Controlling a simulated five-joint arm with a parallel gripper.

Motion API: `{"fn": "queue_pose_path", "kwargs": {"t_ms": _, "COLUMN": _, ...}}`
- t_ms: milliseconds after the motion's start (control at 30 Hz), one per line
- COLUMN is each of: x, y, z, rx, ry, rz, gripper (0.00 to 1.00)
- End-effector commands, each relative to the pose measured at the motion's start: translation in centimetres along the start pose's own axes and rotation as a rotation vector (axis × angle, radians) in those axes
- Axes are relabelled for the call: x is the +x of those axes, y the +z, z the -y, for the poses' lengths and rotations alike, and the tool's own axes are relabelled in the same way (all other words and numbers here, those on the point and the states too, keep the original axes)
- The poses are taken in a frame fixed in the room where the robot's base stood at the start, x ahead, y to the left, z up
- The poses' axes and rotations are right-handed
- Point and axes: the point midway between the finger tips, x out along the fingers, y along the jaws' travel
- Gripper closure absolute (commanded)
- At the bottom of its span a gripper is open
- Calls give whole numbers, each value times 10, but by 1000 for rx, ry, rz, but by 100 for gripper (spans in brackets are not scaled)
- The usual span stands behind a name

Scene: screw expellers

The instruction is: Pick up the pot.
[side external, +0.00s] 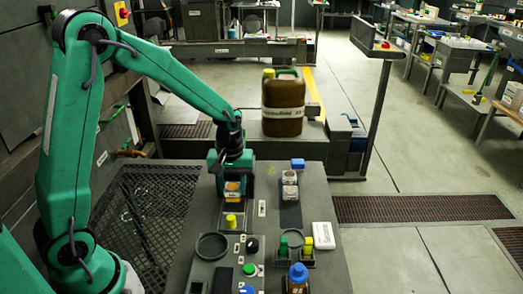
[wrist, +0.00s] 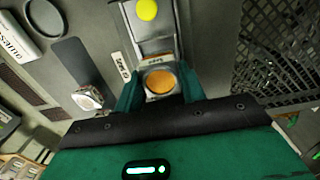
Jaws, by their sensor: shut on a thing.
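The pot, a small light-rimmed one with orange contents (wrist: 160,83), sits between the two green fingers of my gripper (wrist: 161,90) in the wrist view. The fingers are shut on its sides. In the side view my gripper (side external: 232,186) points down at the near left of the grey bench, and the pot's orange and white side (side external: 232,190) shows between the fingers. The pot stands upright at the end of a metal tray (wrist: 155,47). I cannot tell whether its base touches the surface below.
White-labelled pots (side external: 290,192) stand on a dark strip to the right, with a blue block (side external: 297,163) behind. A large brown jerrycan (side external: 283,107) stands behind the bench. A white box (side external: 323,235) lies at right.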

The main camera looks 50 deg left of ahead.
Motion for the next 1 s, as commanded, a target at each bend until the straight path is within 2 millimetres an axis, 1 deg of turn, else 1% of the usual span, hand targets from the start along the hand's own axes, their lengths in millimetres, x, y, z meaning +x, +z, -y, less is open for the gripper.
{"fn": "queue_pose_path", "kwargs": {"t_ms": 33, "x": -10, "y": -1, "z": -1, "rx": 0, "ry": 4, "rz": -4, "gripper": 91}}
{"fn": "queue_pose_path", "kwargs": {"t_ms": 167, "x": -22, "y": 22, "z": -8, "rx": 5, "ry": 3, "rz": -3, "gripper": 91}}
{"fn": "queue_pose_path", "kwargs": {"t_ms": 400, "x": -48, "y": 64, "z": -21, "rx": 6, "ry": 4, "rz": -3, "gripper": 91}}
{"fn": "queue_pose_path", "kwargs": {"t_ms": 600, "x": -64, "y": 92, "z": -29, "rx": 4, "ry": 3, "rz": -2, "gripper": 91}}
{"fn": "queue_pose_path", "kwargs": {"t_ms": 800, "x": -74, "y": 107, "z": -34, "rx": 2, "ry": 2, "rz": -1, "gripper": 91}}
{"fn": "queue_pose_path", "kwargs": {"t_ms": 1000, "x": -77, "y": 111, "z": -35, "rx": 0, "ry": 1, "rz": -1, "gripper": 91}}
